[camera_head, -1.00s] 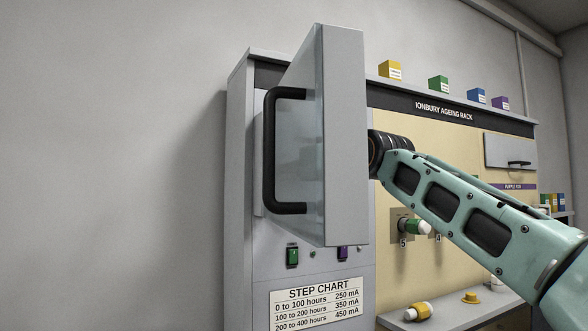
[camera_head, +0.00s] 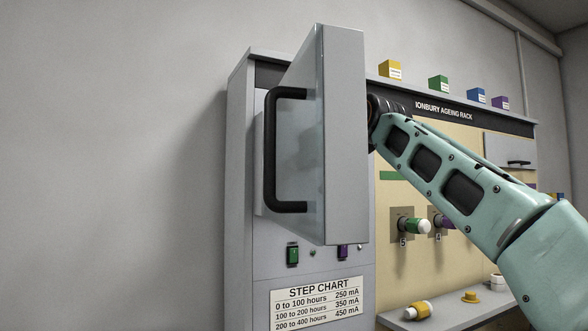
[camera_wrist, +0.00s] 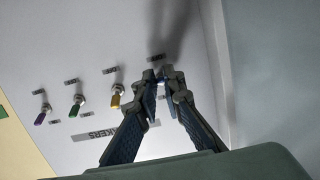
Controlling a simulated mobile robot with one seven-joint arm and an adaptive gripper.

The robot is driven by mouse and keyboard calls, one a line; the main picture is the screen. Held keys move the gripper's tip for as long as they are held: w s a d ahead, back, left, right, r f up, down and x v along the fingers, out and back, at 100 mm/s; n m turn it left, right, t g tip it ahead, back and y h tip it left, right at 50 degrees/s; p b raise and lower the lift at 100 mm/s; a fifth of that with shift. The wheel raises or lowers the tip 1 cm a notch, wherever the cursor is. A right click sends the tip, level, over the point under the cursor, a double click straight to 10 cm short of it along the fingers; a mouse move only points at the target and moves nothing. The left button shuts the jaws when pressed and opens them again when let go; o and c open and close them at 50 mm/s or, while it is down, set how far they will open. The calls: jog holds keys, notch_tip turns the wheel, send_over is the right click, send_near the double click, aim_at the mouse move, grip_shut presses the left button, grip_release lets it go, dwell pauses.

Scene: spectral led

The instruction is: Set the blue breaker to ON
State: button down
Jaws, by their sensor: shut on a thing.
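In the wrist view, a row of breaker levers stands on the pale panel: purple (camera_wrist: 41,117), green (camera_wrist: 76,106) and yellow (camera_wrist: 116,97). The blue breaker (camera_wrist: 161,77) is at the right end of the row, mostly hidden by my fingertips. My gripper (camera_wrist: 164,75) is closed around its lever, with the fingertips close to the panel.
The open door has a black handle (camera_head: 285,150) and stands close to my arm. A step chart (camera_head: 317,304), a green switch (camera_head: 293,255) and a purple switch (camera_head: 342,251) are below the door.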

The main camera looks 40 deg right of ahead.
jog(key=shift+r+g, duration=0.25)
jog(key=shift+g, duration=0.45)
jog(key=shift+r+g+y, duration=0.15)
jog(key=shift+g+y, duration=0.25)
jog(key=shift+g, duration=0.1)
jog(key=c, duration=2)
grip_release()
jog(key=shift+c, duration=0.2)
jog(key=shift+s, duration=0.1)
jog(key=v, duration=1.2)
